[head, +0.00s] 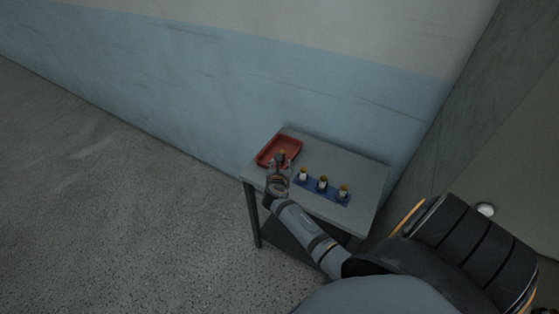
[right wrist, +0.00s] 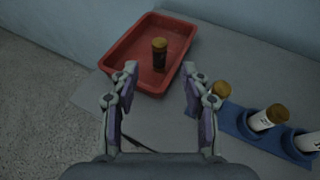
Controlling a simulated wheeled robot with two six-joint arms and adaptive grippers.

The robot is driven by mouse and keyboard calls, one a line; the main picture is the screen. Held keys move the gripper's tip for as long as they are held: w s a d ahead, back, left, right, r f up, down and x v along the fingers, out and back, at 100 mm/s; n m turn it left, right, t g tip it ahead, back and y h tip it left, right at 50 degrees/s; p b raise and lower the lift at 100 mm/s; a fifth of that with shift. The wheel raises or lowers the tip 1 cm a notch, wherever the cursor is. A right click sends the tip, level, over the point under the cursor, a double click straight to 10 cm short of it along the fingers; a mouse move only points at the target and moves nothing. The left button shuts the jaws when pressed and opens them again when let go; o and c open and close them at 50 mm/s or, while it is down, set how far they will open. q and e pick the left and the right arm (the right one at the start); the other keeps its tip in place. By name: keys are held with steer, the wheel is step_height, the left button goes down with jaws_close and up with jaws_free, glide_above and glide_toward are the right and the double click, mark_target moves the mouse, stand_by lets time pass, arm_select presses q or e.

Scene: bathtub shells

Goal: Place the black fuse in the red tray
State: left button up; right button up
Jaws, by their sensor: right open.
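The black fuse (right wrist: 159,54), a dark cylinder with an orange-brown cap, stands upright inside the red tray (right wrist: 120,55) in the right wrist view, apart from the tray's walls. In the head view the red tray (head: 265,155) lies at the table's back left corner, and the fuse's cap shows small above the gripper. My right gripper (right wrist: 161,76) is open and empty, its fingertips at the near side of the tray, with the fuse beyond them. It also shows in the head view (head: 279,161), partly covering the tray. My left gripper is not in view.
A blue rack (right wrist: 235,121) holding several white, orange-capped fuses (right wrist: 265,118) sits right of the tray; it also shows in the head view (head: 313,189). The grey table (head: 350,168) is bare behind the rack. A blue and white wall (head: 330,90) stands behind.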

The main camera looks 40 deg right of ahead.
steer(key=w+a+r+m+t+y, duration=0.1)
steer(key=a+r+m+t+y, duration=0.3)
steer(key=a+m, duration=0.6)
steer(key=s+f+m+g+y, duration=0.1)
steer(key=s+f+m+g, duration=0.15)
steer(key=s+f, duration=0.55)
steer(key=s+f+m+g+y, duration=0.15)
steer(key=s+f+m, duration=0.25)
steer(key=f, duration=0.7)
steer(key=s+f+m+g+y, duration=0.1)
steer(key=s+f+m+g, duration=0.25)
steer(key=s+f, duration=0.45)
steer(key=s+f+m+g, duration=0.1)
steer(key=s+f+m, duration=0.1)
steer(key=s+f, duration=0.3)
steer(key=s+a+f+m+g, duration=0.1)
steer(key=s+f, duration=0.4)
steer(key=s, duration=0.7)
steer(key=s+f+m+g, duration=0.3)
steer(key=s+f+m, duration=0.1)
steer(key=s, duration=0.5)
steer(key=shift+s+a+f+y, duration=0.25)
steer(key=shift+f+y, duration=0.2)
steer(key=shift+f, duration=0.35)
